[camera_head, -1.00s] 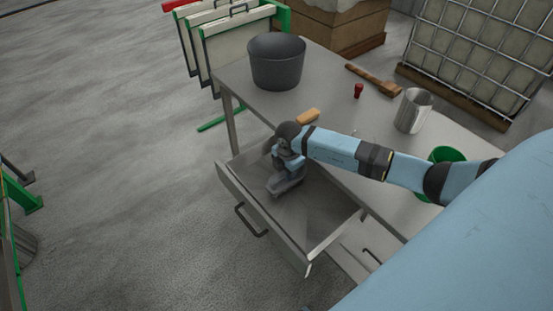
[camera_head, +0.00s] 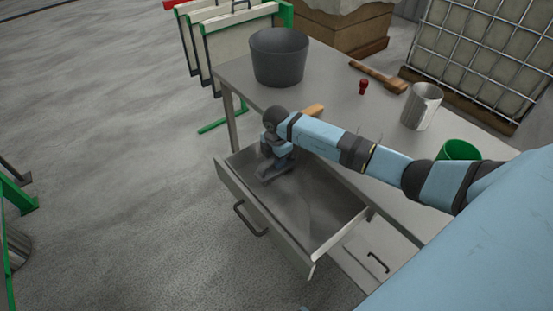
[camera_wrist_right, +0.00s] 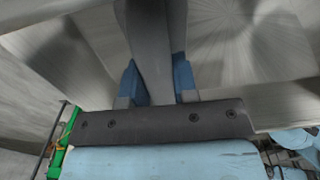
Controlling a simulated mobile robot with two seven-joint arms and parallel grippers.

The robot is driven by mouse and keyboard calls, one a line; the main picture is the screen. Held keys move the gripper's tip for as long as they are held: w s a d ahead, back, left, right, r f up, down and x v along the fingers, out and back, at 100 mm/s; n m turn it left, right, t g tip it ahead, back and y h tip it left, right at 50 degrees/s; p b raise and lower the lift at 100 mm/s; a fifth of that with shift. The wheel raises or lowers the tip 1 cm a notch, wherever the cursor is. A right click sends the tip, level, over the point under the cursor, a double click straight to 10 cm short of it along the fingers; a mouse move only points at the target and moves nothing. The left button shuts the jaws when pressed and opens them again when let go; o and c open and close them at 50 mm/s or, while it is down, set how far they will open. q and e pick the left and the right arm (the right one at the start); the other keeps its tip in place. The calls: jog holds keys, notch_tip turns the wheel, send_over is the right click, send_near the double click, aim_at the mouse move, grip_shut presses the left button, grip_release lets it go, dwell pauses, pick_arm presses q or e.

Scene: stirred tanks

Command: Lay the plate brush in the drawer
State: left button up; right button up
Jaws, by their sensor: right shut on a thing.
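My right gripper (camera_head: 277,160) is over the far left part of the open drawer (camera_head: 247,197). In the right wrist view its two blue fingers (camera_wrist_right: 157,82) are shut on a long dark grey piece, seemingly the plate brush (camera_wrist_right: 148,40), which runs out past the top of the picture. In the head view this grey piece (camera_head: 274,174) shows only small below the gripper, inside the drawer's outline. I cannot tell whether it touches the drawer floor. The rest of the drawer looks empty. My left gripper is not in view.
The grey table (camera_head: 340,100) above the drawer holds a dark bucket (camera_head: 279,58), a wooden tool (camera_head: 378,77), a small red item (camera_head: 363,87), a metal cup (camera_head: 421,106) and a green container (camera_head: 460,150). A wooden handle (camera_head: 314,111) lies partly behind my arm.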

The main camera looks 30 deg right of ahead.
jog(key=o, duration=1)
jog(key=shift+f, duration=0.1)
jog(key=shift+c, duration=0.2)
notch_tip(320, 180, up, 12)
jog(key=shift+r, duration=0.2)
jog(key=shift+f, duration=0.1)
